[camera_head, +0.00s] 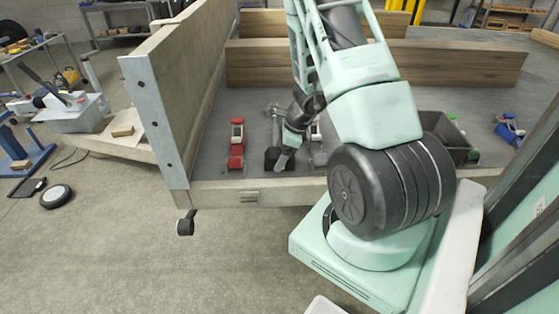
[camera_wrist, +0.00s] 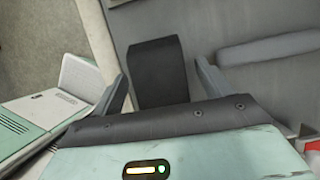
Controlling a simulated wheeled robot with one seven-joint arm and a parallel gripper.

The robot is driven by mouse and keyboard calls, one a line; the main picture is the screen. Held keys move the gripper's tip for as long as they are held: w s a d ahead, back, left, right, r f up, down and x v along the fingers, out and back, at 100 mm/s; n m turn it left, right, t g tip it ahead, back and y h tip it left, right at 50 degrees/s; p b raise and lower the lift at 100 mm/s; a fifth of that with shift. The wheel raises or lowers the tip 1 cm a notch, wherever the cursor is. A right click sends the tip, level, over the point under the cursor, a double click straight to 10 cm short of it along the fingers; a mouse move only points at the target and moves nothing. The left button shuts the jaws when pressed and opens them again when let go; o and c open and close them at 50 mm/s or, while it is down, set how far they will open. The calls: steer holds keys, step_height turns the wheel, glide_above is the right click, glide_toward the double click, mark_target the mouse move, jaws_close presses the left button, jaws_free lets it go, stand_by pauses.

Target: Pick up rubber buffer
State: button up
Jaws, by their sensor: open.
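A black rubber buffer (camera_wrist: 157,72) stands out dark between the two fingers of my gripper (camera_wrist: 163,85) in the wrist view. The fingers are spread, one on each side of it, with gaps visible. In the head view the dark buffer (camera_head: 273,158) is on the grey trailer floor near its front edge. My gripper (camera_head: 285,158) reaches down beside it there, and my wrist hides part of that area.
A red jack-like tool (camera_head: 236,147) stands left of my gripper. A dark bin (camera_head: 443,132) is to the right. The trailer's wooden side wall (camera_head: 165,95) rises at left, and wooden beams (camera_head: 450,62) lie behind. A small black part (camera_head: 185,224) hangs below the trailer corner.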

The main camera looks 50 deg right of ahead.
steer(key=shift+f, duration=0.1)
steer(key=c, duration=1.2)
